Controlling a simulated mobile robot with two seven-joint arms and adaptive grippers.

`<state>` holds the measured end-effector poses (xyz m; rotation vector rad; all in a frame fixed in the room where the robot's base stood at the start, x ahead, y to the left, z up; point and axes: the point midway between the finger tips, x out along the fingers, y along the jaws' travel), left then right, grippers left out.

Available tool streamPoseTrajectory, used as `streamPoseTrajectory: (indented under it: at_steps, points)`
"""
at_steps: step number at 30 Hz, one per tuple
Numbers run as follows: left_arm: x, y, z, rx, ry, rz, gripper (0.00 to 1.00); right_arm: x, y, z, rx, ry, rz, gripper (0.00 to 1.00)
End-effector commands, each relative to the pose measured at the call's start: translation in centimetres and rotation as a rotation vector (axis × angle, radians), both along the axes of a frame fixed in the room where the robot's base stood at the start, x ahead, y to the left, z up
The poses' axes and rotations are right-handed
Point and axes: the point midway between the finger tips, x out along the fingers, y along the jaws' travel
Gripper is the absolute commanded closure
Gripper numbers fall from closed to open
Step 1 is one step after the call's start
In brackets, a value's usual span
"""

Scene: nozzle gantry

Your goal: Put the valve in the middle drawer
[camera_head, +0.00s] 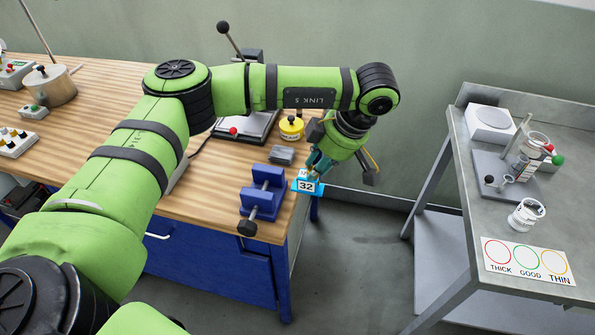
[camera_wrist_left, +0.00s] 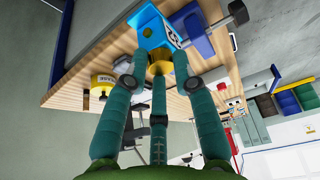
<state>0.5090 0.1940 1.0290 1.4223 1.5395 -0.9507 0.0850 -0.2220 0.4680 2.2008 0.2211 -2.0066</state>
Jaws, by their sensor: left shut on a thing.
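The valve seems to be the blue block (camera_head: 306,186) with a "32" label, at the bench's right end beside the vise. In the left wrist view its blue body (camera_wrist_left: 155,35) joins a brass part (camera_wrist_left: 160,63). My left gripper (camera_head: 318,163) points down from above and is shut on the brass part; its fingers (camera_wrist_left: 160,80) close around it in the left wrist view. I cannot tell whether the block touches the bench. Blue drawer fronts (camera_head: 205,262) show under the bench, partly hidden by my left arm; I cannot tell which is the middle drawer. My right gripper is out of view.
A blue vise (camera_head: 262,196) stands at the bench's front right corner. A yellow pot (camera_head: 291,127) and a small grey block (camera_head: 281,154) lie behind it. A grey side table (camera_head: 470,190) with cups and a THICK/GOOD/THIN card (camera_head: 526,261) stands right. Open floor lies between.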

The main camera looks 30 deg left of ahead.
Motion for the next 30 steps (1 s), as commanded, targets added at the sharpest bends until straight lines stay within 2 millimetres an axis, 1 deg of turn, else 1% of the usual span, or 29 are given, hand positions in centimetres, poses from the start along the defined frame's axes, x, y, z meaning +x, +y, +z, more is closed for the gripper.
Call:
streamPoseTrajectory:
  at_steps: [1,3,6,9,30]
  points:
    - [0.1,-0.8,0.2,-0.001,-0.003,-0.002,1.00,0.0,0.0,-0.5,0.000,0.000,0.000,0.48]
    - [0.2,-1.5,0.6,-0.001,-0.003,-0.001,1.00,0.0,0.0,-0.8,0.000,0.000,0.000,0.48]
    - [0.2,-2.3,1.2,-0.001,-0.002,-0.001,1.00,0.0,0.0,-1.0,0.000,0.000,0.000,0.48]
    - [0.3,-2.6,1.8,-0.001,-0.003,0.001,1.00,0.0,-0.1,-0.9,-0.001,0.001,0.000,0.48]
    - [0.3,-2.7,5.4,-0.001,-0.001,0.001,1.00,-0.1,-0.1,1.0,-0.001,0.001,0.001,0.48]
